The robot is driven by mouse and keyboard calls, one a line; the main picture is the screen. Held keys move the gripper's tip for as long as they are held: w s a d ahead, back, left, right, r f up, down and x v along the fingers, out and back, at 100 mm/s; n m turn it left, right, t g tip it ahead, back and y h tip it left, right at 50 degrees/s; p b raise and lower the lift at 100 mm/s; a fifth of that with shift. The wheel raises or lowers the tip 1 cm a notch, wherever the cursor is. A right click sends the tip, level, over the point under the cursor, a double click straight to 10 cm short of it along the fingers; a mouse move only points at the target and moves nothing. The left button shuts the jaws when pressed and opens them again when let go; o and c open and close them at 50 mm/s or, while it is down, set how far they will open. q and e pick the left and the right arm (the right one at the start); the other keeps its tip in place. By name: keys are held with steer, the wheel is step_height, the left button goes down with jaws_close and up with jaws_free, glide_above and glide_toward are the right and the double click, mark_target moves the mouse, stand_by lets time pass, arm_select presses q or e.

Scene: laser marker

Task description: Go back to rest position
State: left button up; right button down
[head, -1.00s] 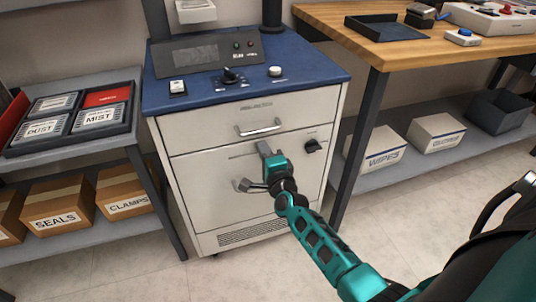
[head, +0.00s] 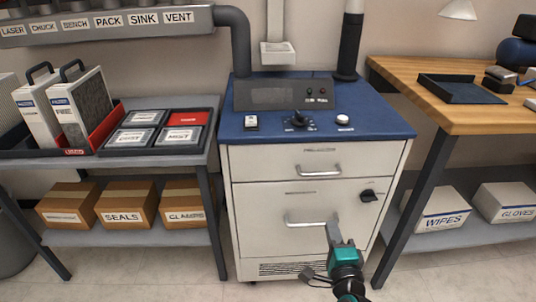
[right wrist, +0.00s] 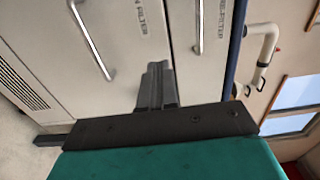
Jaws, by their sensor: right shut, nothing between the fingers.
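My right gripper (head: 334,224) is in front of the lower drawer (head: 265,232) of the white cabinet. Its fingers are together with nothing between them. In the head view it overlaps the right end of the lower handle (head: 305,220); I cannot tell there how far it is from the drawer face. In the right wrist view the closed fingers (right wrist: 157,82) point at the cabinet front, between two bar handles, and hold nothing. My left gripper is not in view.
The cabinet's blue top (head: 380,130) carries a control panel (head: 280,94). A wooden bench (head: 400,80) stands at right, above a shelf with a WIPES box (head: 436,207). A grey shelf unit (head: 200,155) with trays and cardboard boxes stands at left. Some floor shows below.

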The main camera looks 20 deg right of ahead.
steer(key=s+a+f+n+g+y, duration=0.1)
steer(key=s+a+n+g+y, duration=0.25)
steer(key=s+a+n, duration=0.6)
steer(key=s+a+f+n+g+y, duration=0.1)
steer(key=s+a+n+g+y, duration=0.3)
steer(key=n, duration=1)
arm_select(q)
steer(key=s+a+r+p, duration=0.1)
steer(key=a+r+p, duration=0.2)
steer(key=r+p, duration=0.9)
steer(key=p, duration=0.4)
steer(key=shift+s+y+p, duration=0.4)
arm_select(e)
step_height(320, 180, up, 12)
steer(key=s+d+h, duration=0.1)
steer(key=d, duration=0.1)
steer(key=shift+s+d+t, duration=0.15)
steer(key=shift+d+t, duration=0.1)
steer(key=shift+t, duration=0.1)
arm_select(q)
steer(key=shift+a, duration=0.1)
arm_select(e)
steer(key=shift+h, duration=0.25)
steer(key=shift+r, duration=0.1)
